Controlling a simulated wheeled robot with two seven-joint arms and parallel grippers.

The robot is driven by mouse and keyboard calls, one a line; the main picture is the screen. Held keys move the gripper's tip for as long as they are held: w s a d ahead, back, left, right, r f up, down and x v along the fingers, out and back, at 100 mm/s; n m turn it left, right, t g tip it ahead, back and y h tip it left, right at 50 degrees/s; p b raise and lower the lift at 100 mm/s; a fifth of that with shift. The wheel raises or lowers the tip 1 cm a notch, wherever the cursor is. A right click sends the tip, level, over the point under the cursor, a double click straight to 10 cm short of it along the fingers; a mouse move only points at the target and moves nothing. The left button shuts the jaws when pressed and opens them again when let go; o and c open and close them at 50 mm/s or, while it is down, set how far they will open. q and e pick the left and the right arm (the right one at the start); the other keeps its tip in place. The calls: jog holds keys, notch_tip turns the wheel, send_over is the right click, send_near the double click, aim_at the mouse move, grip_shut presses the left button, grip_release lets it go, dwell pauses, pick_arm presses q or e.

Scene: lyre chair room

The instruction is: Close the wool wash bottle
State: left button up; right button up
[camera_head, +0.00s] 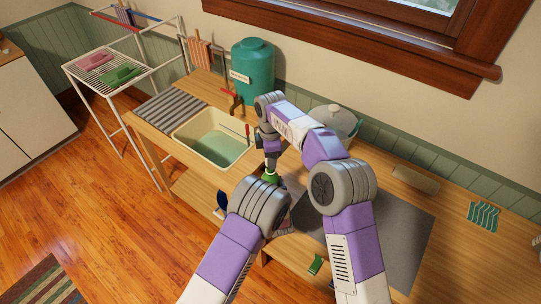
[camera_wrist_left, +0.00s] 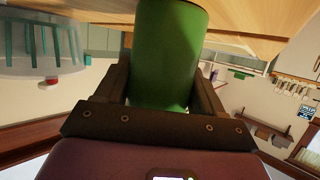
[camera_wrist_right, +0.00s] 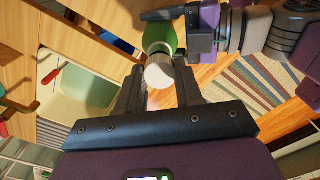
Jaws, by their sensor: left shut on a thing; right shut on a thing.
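The green wool wash bottle (camera_head: 271,178) is over the front edge of the worktop, partly hidden by my arms. In the left wrist view its green body (camera_wrist_left: 170,50) fills the space between the fingers of my left gripper (camera_wrist_left: 164,78), which is shut on it. My right gripper (camera_wrist_right: 159,74) is shut on a white cap (camera_wrist_right: 159,72) in the right wrist view. The cap is in line with the bottle's top; I cannot tell whether it is seated on the neck. In the head view my right gripper (camera_head: 270,160) points down from above the bottle.
A cream basin (camera_head: 215,137) of water sits in the worktop to the left. A teal drum (camera_head: 254,72) stands behind it. A drying rack (camera_head: 122,85) stands far left.

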aim_at(270, 181)
jog(key=shift+f, duration=0.2)
dwell(0.4)
jog(key=shift+f, duration=0.8)
jog(key=shift+f, duration=0.55)
jog(key=m, duration=1.6)
jog(key=shift+m, duration=0.4)
jog(key=m, duration=0.6)
